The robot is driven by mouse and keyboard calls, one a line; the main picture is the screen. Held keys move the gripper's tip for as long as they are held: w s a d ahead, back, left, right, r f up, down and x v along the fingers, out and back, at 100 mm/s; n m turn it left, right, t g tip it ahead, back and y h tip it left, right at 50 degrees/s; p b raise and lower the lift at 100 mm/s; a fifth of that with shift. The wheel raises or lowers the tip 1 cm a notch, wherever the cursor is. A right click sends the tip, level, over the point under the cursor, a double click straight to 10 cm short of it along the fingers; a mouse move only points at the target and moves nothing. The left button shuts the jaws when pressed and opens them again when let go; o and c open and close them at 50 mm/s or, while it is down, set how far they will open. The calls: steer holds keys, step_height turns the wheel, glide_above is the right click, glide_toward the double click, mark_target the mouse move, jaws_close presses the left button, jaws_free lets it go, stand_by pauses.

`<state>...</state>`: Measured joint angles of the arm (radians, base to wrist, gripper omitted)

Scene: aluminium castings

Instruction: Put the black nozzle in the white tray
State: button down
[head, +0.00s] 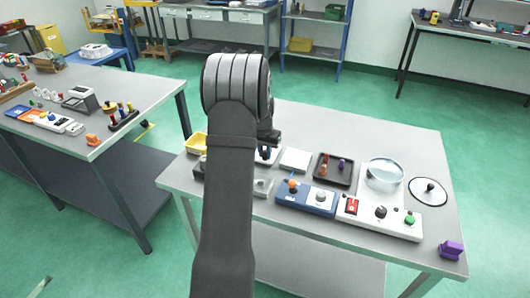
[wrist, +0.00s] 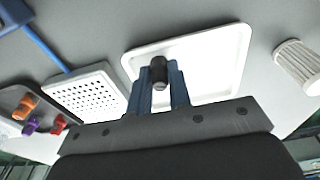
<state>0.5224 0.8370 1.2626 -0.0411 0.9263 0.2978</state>
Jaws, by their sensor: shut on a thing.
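My gripper (wrist: 160,82) is in the wrist view with its two blue fingers shut on the black nozzle (wrist: 159,71), a small dark piece between the fingertips. The white tray (wrist: 228,48) is shallow, with a raised rim, and lies behind the fingertips. The nozzle appears in front of the tray's near left part; the height between them is hard to tell. In the head view my arm hides most of the tray and the nozzle; a bit of white (head: 268,153) shows beside the arm with dark and blue fingertips at it.
A white perforated block (wrist: 87,93) lies left of the tray, then a black tray (head: 333,169) with small coloured parts. A ribbed white cylinder (wrist: 299,66) is to the right. A blue control box (head: 306,198) and a white one (head: 380,216) stand at the bench's front.

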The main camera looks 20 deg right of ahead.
steer(key=shift+f, duration=0.15)
steer(key=c, duration=1.6)
jaws_free()
step_height(320, 180, up, 12)
steer(key=s+a, duration=0.1)
